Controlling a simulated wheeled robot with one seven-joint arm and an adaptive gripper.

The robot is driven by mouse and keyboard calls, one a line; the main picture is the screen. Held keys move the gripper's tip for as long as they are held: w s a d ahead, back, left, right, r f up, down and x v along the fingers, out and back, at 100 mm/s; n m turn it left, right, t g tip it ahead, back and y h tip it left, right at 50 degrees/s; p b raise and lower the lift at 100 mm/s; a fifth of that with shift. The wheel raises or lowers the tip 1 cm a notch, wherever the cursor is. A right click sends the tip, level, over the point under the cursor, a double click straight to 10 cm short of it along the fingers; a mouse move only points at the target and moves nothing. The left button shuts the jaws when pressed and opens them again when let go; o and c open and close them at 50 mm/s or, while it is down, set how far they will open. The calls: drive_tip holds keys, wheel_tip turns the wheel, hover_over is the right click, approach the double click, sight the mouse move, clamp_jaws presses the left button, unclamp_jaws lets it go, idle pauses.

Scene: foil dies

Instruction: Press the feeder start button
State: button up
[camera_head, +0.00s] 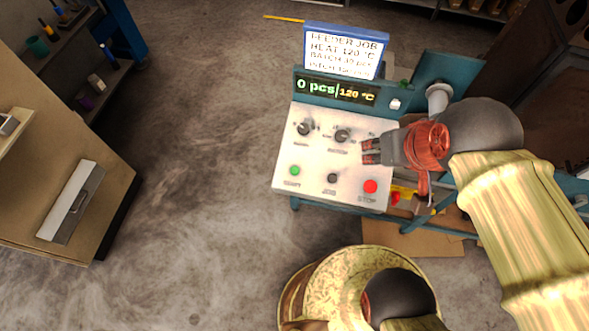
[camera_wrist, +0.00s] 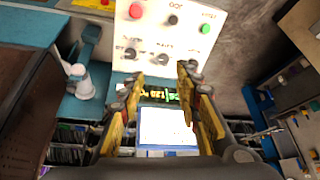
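The feeder's sloped white control panel (camera_head: 318,152) carries a green button (camera_head: 295,170) at its lower left, labelled as start. A black jog button (camera_head: 332,178) and a red stop button (camera_head: 370,187) sit to its right. In the wrist view the panel appears upside down, with the green button (camera_wrist: 205,29) at upper right. My gripper (camera_head: 370,151) is over the panel's right side, right of the knobs and away from the green button. In the wrist view my gripper (camera_wrist: 160,75) has its fingers apart with nothing held between them.
A wooden cabinet (camera_head: 75,195) is at far left. Open floor (camera_head: 200,150) lies between.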

clamp_jaws()
idle(1.5)
